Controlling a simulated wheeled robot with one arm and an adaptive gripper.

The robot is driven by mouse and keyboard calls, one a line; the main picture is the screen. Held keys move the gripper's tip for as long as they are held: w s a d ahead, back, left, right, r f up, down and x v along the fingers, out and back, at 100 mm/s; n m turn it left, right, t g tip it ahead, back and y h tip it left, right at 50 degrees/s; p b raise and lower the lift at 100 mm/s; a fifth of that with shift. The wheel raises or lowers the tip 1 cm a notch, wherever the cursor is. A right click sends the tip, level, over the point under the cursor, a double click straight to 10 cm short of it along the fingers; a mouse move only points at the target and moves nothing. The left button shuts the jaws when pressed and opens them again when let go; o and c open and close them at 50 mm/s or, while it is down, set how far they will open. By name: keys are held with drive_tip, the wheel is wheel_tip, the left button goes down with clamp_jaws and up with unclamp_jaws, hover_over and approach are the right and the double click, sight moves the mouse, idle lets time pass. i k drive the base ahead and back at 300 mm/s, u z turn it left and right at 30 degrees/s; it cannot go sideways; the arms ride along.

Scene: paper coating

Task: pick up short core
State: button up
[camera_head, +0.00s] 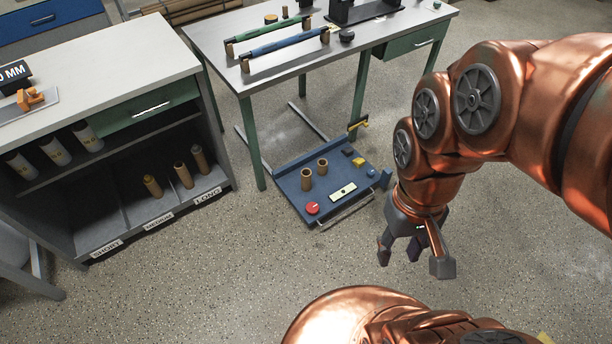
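Two short brown hollow cores stand upright on a low blue tray (285,183) near the floor: one at the left (307,181) and one slightly farther back at the right (322,167). My gripper (413,257) hangs fingers-down over the floor, to the right of the tray and apart from it. Its fingers are spread and nothing shows between them. The shelf compartment labelled SHORT (107,248) shows no core. One core (152,186) stands in the medium compartment, and two taller cores (183,175) stand towards the LONG label (208,195).
The blue tray also carries a red round knob (312,208), a pale panel (343,192) and small yellow and black parts. A grey table (310,62) with green and blue rollers stands behind it. The grey cabinet (95,70) is at left. Speckled floor in front is clear.

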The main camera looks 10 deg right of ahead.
sight(323, 163)
drive_tip(key=u, duration=0.1)
drive_tip(key=i, duration=1.4)
drive_tip(key=u, duration=0.55)
